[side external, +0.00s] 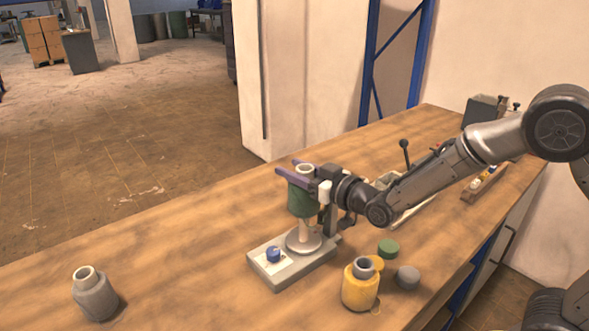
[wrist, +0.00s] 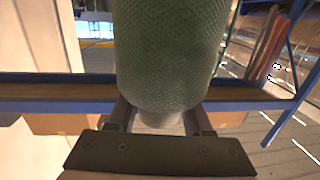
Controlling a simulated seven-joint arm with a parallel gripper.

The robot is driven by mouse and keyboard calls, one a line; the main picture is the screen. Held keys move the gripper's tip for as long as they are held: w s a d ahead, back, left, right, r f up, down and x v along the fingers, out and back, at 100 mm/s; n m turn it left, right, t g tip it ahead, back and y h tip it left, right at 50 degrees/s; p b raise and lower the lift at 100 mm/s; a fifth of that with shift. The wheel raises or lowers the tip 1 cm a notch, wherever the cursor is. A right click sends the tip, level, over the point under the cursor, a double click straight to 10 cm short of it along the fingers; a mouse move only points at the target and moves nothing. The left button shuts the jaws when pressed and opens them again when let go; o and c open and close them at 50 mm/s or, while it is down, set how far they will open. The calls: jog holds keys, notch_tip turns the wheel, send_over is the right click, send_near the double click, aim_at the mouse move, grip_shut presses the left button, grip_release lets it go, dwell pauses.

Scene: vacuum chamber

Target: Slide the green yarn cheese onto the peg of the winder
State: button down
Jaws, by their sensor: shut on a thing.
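The green yarn cheese (side external: 301,201) hangs upright in my gripper (side external: 297,171), with its pale tube end showing at the top between the two purple fingers. My gripper is shut on this tube end. The winder (side external: 290,266) is a grey base with a blue knob (side external: 273,254), a round disc (side external: 303,243) and a pale post, the peg (side external: 304,230), which shows between cheese and disc. The cheese is over the peg and clear of the disc; I cannot tell whether the peg's tip is inside it. In the wrist view the cheese (wrist: 170,55) fills the middle, its tube between the fingers.
A yellow cheese (side external: 360,290) stands front right, near a green cap (side external: 388,248) and a grey cap (side external: 407,277). A grey cheese (side external: 95,296) stands front left. A black-knobbed lever (side external: 405,150) rises behind my arm.

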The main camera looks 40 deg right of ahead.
jog(key=shift+f, duration=2.45)
jog(key=shift+f, duration=0.1)
dwell(0.4)
jog(key=shift+f, duration=1.5)
jog(key=shift+c, duration=1.2)
grip_release()
jog(key=s, duration=0.2)
jog(key=shift+s+d+r, duration=0.1)
jog(key=shift+s+d, duration=0.1)
jog(key=shift+s, duration=0.15)
notch_tip(320, 180, up, 7)
jog(key=shift+s, duration=0.15)
